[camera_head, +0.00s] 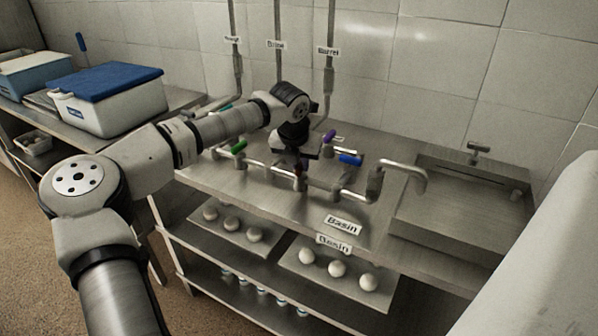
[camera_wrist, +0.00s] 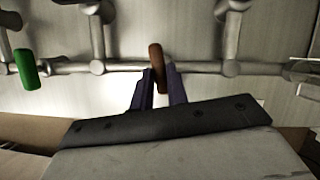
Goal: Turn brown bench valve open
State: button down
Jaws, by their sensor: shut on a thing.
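The brown valve handle (camera_wrist: 157,62) sits on a horizontal metal pipe in the wrist view. It stands roughly crosswise to that pipe, tilted slightly. My gripper (camera_wrist: 160,80) has one dark finger on each side of the handle's near end and is shut on it. The handle's near end is partly hidden between the fingers. In the head view my gripper (camera_head: 299,162) reaches down to the bench piping, and little of the brown handle can be made out there.
A green handle (camera_wrist: 26,69) is to the left on the pipe. Blue (camera_head: 350,159) and purple (camera_head: 329,136) handles stand close to the right of my gripper. A curved spout (camera_head: 400,168) leads toward a sink basin (camera_head: 440,215). White balls lie on lower shelf trays.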

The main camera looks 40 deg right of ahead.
jog(key=n+b, duration=0.1)
jog(key=b, duration=0.1)
jog(key=n+t+b, duration=0.1)
jog(key=n+b, duration=0.1)
jog(key=n+y+b, duration=0.1)
jog(key=b, duration=0.1)
jog(key=shift+s+d+f+n, duration=0.25)
jog(key=shift+f+n, duration=0.05)
jog(key=n+y+b, duration=0.1)
jog(key=n, duration=0.1)
jog(key=n+t+b, duration=0.1)
jog(key=n+b, duration=0.1)
jog(key=shift+d+r+y, duration=0.2)
jog(key=shift+y, duration=0.2)
jog(key=n, duration=0.2)
jog(key=n+y, duration=0.1)
jog(key=shift+d+r+n+b, duration=0.2)
jog(key=shift+n+b, duration=0.1)
jog(key=shift+n, duration=0.1)
jog(key=shift+d+n+y+p, duration=0.1)
jog(key=shift+n+y+p, duration=0.2)
jog(key=shift+n+y, duration=0.85)
jog(key=shift+f+n+g+h, duration=0.1)
jog(key=shift+n+g+h, duration=0.25)
jog(key=shift+n, duration=0.1)
jog(key=c, duration=1.4)
grip_release()
